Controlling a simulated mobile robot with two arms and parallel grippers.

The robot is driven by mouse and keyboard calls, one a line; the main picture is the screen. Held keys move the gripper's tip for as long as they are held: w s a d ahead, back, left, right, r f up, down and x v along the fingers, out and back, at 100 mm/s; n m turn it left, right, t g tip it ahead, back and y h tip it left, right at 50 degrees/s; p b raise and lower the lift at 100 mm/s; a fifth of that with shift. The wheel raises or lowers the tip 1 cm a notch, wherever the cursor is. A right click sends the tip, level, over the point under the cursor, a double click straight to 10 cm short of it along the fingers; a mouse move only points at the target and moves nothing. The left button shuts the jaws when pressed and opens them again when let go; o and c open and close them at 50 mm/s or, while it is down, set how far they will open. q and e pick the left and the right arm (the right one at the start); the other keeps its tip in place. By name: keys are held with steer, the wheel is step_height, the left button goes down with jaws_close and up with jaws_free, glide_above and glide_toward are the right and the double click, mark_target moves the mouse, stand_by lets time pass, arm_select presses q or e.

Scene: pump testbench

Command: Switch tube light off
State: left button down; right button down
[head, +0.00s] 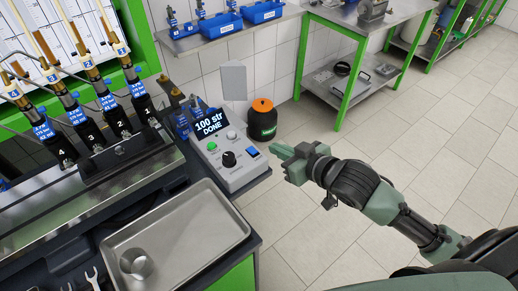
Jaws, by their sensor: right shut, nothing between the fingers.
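A grey control box (232,172) stands at the right end of the test bench. Its tilted display (211,123) reads "100 str DONE". Its face has a green button (212,146), a pale button or switch (232,134), a black knob (229,158) and a blue rocker switch (253,153). The switch labels are too small to read. Behind the tubes at the upper left, a white panel with lines (30,42) looks bright. My right gripper (276,148) is shut and empty, just right of the blue rocker and apart from it. My left gripper is out of view.
Several numbered injectors (146,110) stand on the bench left of the box. A metal tray (180,237) with a round metal cup (136,263) lies in front. An orange-lidded black bin (262,120) stands behind the box. The tiled floor at right is open.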

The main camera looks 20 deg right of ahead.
steer(key=shift+w, duration=0.1)
steer(key=p, duration=0.2)
glide_above(258, 158)
step_height(258, 158, down, 4)
steer(key=shift+r, duration=0.2)
step_height(258, 158, down, 4)
steer(key=shift+w+r, duration=0.15)
steer(key=shift+r, duration=0.1)
steer(key=shift+s+f+p, duration=0.2)
steer(key=shift+f+p, duration=0.1)
steer(key=shift+f, duration=0.2)
